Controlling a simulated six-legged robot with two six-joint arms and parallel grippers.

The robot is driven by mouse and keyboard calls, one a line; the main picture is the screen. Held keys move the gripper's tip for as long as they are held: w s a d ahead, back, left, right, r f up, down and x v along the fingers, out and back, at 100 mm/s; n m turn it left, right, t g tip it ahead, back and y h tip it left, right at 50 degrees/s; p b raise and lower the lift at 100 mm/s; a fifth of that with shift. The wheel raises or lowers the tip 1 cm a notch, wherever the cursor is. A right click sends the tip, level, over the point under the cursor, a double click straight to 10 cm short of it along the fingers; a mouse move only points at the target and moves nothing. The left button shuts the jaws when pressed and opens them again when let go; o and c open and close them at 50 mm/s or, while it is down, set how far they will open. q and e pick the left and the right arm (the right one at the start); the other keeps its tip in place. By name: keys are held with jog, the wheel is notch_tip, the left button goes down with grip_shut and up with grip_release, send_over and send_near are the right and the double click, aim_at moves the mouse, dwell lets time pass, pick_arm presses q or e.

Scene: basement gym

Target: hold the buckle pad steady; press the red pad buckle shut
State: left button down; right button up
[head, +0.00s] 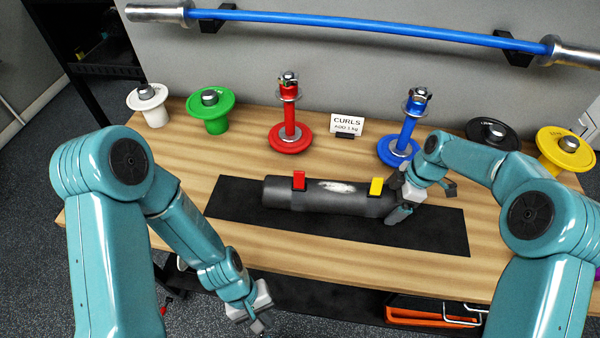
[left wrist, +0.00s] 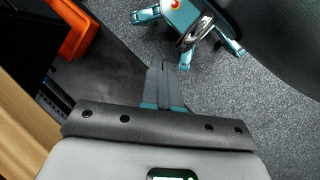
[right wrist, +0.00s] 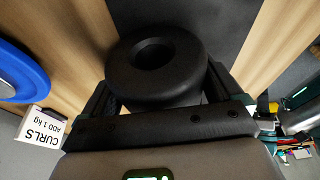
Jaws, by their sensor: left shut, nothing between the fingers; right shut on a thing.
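The buckle pad (head: 335,199) is a dark grey foam cylinder with a pale scuffed patch, lying on a black mat (head: 235,205). A red buckle (head: 299,180) stands up from its left part. A yellow buckle (head: 376,187) stands up near its right end. My right gripper (head: 400,207) is shut on the pad's right end; the right wrist view shows the pad's round end with its hole (right wrist: 155,62) between the fingers. My left gripper (head: 262,325) is shut and empty, low in front of the table, well away from the pad; its closed fingers (left wrist: 162,85) point at the floor.
Behind the pad stand a red post (head: 290,120), a blue post (head: 405,135) and a CURLS sign (head: 347,125). White, green, black and yellow (head: 566,147) weights line the back. An orange crate (head: 430,318) sits below the table. The mat's left part is clear.

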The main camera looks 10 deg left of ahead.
pick_arm(q)
jog(key=w+r+m+t, duration=0.2)
jog(key=w+r+m, duration=0.3)
jog(key=r, duration=0.5)
jog(key=w+r+m+t, duration=0.3)
jog(key=w+r+m, duration=0.3)
jog(key=r+m, duration=0.4)
jog(key=w+r+m+t, duration=0.2)
jog(key=w+r+m, duration=0.4)
jog(key=r, duration=0.5)
jog(key=shift+w+a+r+m+t+y, duration=0.2)
jog(key=shift+a+m+t+y, duration=0.15)
jog(key=shift+m, duration=0.35)
send_near(302, 178)
notch_tip(302, 178, down, 4)
jog(key=s+d, duration=0.2)
pick_arm(e)
jog(key=shift+f, duration=0.1)
pick_arm(q)
jog(key=shift+w+a+f, duration=0.1)
jog(key=shift+w+a, duration=0.05)
jog(key=shift+w, duration=0.95)
jog(key=shift+w+a+f, duration=0.1)
jog(key=shift+w+f, duration=0.05)
jog(key=shift+w, duration=0.95)
